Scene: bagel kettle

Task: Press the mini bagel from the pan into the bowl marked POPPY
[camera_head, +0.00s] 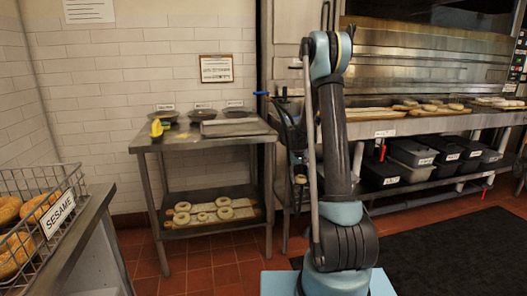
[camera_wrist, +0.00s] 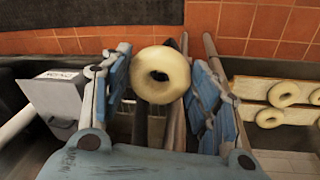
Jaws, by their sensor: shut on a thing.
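My gripper (camera_wrist: 160,82) has its blue pads on both sides of a pale mini bagel (camera_wrist: 160,74) and is shut on it. The bagel's hole faces the wrist camera. In the head view a small tan ring (camera_head: 300,179), seemingly this bagel, shows low beside my arm. Three dark bowls, left (camera_head: 164,115), middle (camera_head: 202,113) and right (camera_head: 237,111), stand at the back of the steel table, apart from the gripper. Each has a small card behind it; I cannot read which one says POPPY. I cannot tell which pan the bagel came from.
A SESAME basket (camera_head: 60,212) stands at left. Dark bins (camera_head: 410,152) sit under the oven counter at right.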

